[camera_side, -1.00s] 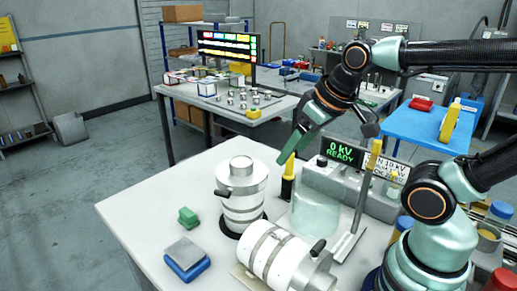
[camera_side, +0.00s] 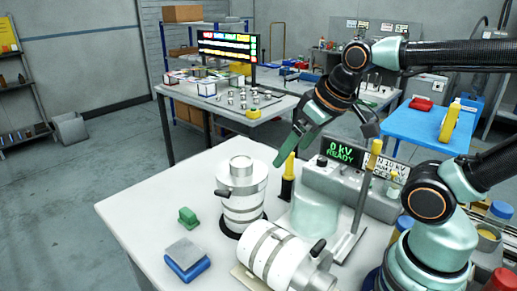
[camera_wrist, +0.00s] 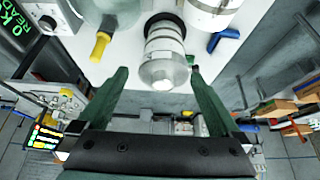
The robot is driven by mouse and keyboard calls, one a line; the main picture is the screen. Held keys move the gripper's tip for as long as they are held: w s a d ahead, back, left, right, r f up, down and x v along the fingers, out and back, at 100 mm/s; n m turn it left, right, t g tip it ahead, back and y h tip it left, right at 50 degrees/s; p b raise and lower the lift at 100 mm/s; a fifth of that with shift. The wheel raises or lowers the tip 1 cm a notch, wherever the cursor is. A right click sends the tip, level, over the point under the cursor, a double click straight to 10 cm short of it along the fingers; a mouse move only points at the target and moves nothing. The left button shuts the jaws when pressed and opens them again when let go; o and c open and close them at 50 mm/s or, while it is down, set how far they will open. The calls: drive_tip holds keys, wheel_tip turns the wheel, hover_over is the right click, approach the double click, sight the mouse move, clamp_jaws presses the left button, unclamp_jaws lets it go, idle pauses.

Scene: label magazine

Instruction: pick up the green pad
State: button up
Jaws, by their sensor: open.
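The green pad (camera_side: 187,216) is a small green block lying on the white table, left of the upright white cylinder (camera_side: 241,196). My gripper (camera_side: 292,147) is raised above the far part of the table, up and to the right of the pad and well apart from it. In the wrist view my gripper (camera_wrist: 159,72) shows two green fingers spread wide with nothing held between them. The white cylinder (camera_wrist: 163,62) shows beyond the fingertips.
A blue block with a grey top (camera_side: 186,259) lies in front of the pad. A second white cylinder (camera_side: 285,258) lies on its side. A yellow-topped black post (camera_side: 288,180) and a display unit (camera_side: 341,153) stand on the right. The table's left side is mostly clear.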

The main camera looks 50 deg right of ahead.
drive_tip(key=w+a+r+n+g, duration=0.1)
drive_tip(key=w+a+r+n, duration=0.1)
drive_tip(key=w+n, duration=0.3)
drive_tip(key=n+g, duration=0.5)
drive_tip(key=n, duration=0.8)
hover_over(187, 211)
wheel_tip(187, 211, down, 15)
wheel_tip(187, 211, down, 6)
drive_tip(key=shift+d+f, duration=0.1)
drive_tip(key=shift+d, duration=0.05)
drive_tip(key=shift+a+f, duration=0.2)
drive_tip(key=shift+f, duration=2.45)
drive_tip(key=c, duration=1.4)
drive_tip(key=shift+r, duration=0.15)
